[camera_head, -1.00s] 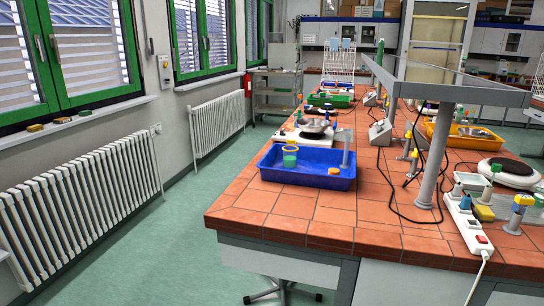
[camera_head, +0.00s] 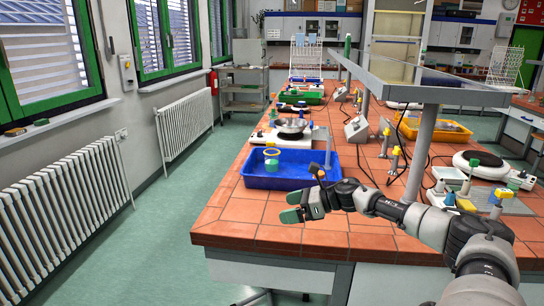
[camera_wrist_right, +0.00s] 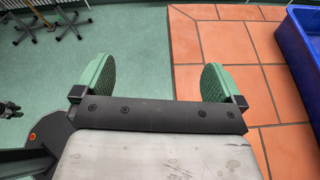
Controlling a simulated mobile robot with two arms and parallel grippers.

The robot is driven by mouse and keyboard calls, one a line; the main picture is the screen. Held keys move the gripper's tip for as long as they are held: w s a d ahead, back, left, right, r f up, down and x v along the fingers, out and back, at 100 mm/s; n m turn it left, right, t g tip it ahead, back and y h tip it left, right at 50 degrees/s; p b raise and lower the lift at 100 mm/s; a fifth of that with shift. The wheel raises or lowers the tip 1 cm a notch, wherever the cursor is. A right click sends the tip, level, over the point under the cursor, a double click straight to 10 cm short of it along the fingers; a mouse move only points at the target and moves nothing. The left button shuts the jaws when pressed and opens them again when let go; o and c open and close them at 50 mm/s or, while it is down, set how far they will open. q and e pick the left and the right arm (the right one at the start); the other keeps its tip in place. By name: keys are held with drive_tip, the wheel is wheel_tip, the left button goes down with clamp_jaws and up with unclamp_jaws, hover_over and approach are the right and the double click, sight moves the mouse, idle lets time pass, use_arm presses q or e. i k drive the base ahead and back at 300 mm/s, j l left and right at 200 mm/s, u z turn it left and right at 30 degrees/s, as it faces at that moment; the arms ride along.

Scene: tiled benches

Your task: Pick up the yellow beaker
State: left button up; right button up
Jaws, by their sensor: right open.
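The beaker (camera_head: 272,154) with a yellow rim and green lower part stands upright in the left part of the blue tray (camera_head: 268,183) on the tiled bench. My right gripper (camera_head: 292,206) reaches in from the right, in front of the tray, near the front of the bench. It is open and empty, apart from the beaker. In the right wrist view, its two green finger pads (camera_wrist_right: 160,76) are spread over the floor and the bench edge. The blue tray (camera_wrist_right: 298,60) shows at the right there; the beaker does not show. My left gripper is not in view.
An orange piece (camera_head: 316,171) lies in the tray, partly near my wrist. A balance with a metal bowl (camera_head: 291,127) stands behind the tray. A hotplate (camera_head: 479,164) stands farther right.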

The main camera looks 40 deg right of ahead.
sight(271, 155)
drive_tip(key=i+l, duration=0.3)
drive_tip(key=l, duration=0.15)
drive_tip(key=i+l, duration=0.3)
drive_tip(key=l, duration=0.15)
drive_tip(key=i+l, duration=0.3)
drive_tip(key=l, duration=0.15)
drive_tip(key=i+l, duration=0.35)
drive_tip(key=l, duration=0.15)
